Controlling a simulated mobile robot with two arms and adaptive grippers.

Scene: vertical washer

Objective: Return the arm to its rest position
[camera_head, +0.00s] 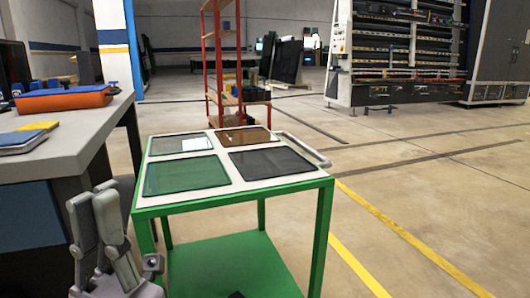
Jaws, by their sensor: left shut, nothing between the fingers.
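My left gripper (96,222) shows at the lower left, in front of the workbench and beside the green cart. Its two grey fingers point up and lie close together, shut with nothing between them. Part of the arm below it is cut off by the bottom edge. My right gripper is not in the view.
A green cart (240,201) with a white top stands close in front, carrying several glass panes. A grey workbench (75,143) at the left holds an orange and blue case (63,100). A red rack (217,60) stands behind. The floor (430,190) at right is open.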

